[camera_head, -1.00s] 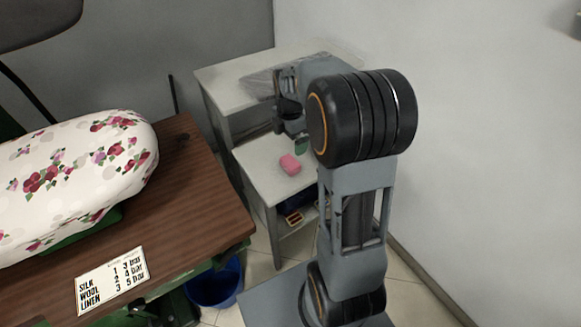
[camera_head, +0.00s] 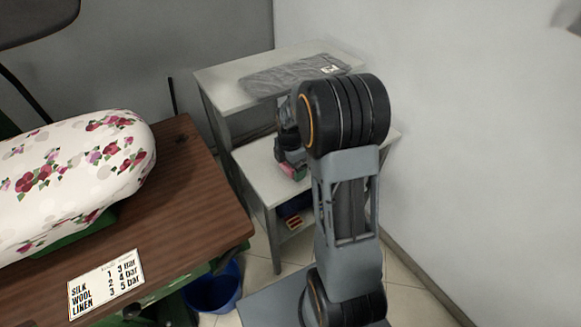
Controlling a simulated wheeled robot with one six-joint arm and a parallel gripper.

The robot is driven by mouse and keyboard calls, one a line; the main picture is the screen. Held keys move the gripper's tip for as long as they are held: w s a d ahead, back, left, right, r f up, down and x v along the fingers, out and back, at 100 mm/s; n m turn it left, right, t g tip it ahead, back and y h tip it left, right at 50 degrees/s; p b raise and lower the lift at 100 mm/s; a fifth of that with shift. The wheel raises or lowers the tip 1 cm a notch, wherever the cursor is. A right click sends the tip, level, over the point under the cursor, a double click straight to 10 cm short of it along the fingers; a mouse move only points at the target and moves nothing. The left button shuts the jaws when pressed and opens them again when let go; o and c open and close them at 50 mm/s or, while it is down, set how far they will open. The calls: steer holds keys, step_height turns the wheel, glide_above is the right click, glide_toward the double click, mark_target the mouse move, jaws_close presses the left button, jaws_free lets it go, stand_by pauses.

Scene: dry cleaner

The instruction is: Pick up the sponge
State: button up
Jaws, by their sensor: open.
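The fingers are dark and partly hidden by my wrist, but the jaws are open. I cannot tell whether they touch the sponge.
A folded grey garment (camera_head: 290,76) lies on the taller white table (camera_head: 222,76) behind. A brown wooden table (camera_head: 190,190) carries a floral ironing form (camera_head: 75,175) and a price-like sign (camera_head: 105,283) at left. A blue bucket (camera_head: 215,290) stands on the floor.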

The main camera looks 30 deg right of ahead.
steer(key=shift+c, duration=0.2)
steer(key=c, duration=0.9)
steer(key=shift+r, duration=0.5)
step_height(320, 180, up, 2)
steer(key=shift+r+p, duration=0.25)
steer(key=shift+p, duration=0.1)
steer(key=s+a+r, duration=0.4)
steer(key=s+a, duration=0.1)
steer(key=s+a+r+p, duration=0.1)
steer(key=s+a+r, duration=0.3)
steer(key=a+r, duration=0.1)
steer(key=shift+s+r, duration=0.2)
steer(key=shift+s, duration=0.2)
